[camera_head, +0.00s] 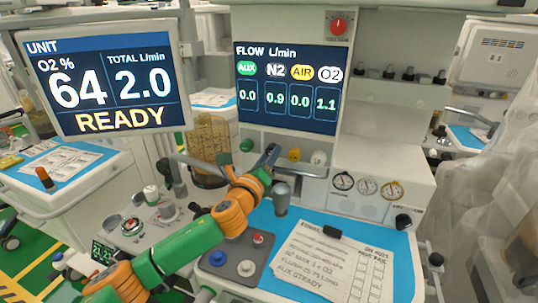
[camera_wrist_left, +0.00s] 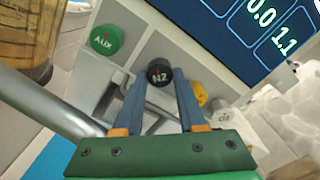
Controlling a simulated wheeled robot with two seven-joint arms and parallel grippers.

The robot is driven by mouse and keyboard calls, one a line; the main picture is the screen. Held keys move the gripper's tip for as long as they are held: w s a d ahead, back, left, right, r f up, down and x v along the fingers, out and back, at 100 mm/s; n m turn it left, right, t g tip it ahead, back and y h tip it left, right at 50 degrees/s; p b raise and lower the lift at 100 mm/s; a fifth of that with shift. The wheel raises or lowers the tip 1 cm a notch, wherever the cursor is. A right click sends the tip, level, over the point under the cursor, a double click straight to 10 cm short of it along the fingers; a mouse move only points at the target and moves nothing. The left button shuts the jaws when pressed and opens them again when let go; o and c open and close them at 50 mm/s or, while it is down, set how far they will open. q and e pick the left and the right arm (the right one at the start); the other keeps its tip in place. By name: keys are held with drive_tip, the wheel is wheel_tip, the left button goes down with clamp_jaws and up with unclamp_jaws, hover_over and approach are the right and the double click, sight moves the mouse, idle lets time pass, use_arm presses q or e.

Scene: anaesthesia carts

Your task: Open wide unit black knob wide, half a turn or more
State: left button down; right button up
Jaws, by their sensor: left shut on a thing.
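The black N2 knob (camera_wrist_left: 159,72) sits on the wide unit's front panel, between the green AUX knob (camera_wrist_left: 105,39) and the yellow knob (camera_wrist_left: 198,94). My left gripper (camera_head: 270,157) reaches the knob row below the flow screen (camera_head: 288,88). In the left wrist view its blue fingers lie on either side of the black knob and are shut on it. In the head view the gripper hides the black knob. The flow screen reads AUX 0.0, N2 0.9, AIR 0.0 and O2 1.1. My right gripper is not in view.
The unit screen (camera_head: 108,82) reads O2 64, total 2.0, READY. A grey bar (camera_wrist_left: 45,103) runs close to the left gripper. The white O2 knob (camera_head: 318,158) is at the right of the row. A checklist (camera_head: 325,262) lies on the blue worktop below.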

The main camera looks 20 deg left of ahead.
use_arm(q)
drive_tip(key=n+p, duration=0.2)
drive_tip(key=n, duration=0.8)
drive_tip(key=n+p, duration=0.3)
drive_tip(key=n, duration=0.7)
drive_tip(key=n+p, duration=0.2)
drive_tip(key=n, duration=0.8)
drive_tip(key=shift+a+r, duration=0.1)
drive_tip(key=shift+r, duration=0.15)
drive_tip(key=n+p, duration=0.1)
drive_tip(key=n, duration=0.3)
drive_tip(key=shift+p, duration=0.3)
drive_tip(key=shift+f+n+p, duration=0.15)
drive_tip(key=shift+n+p, duration=0.2)
drive_tip(key=shift+n, duration=2.05)
drive_tip(key=c, duration=0.5)
unclamp_jaws()
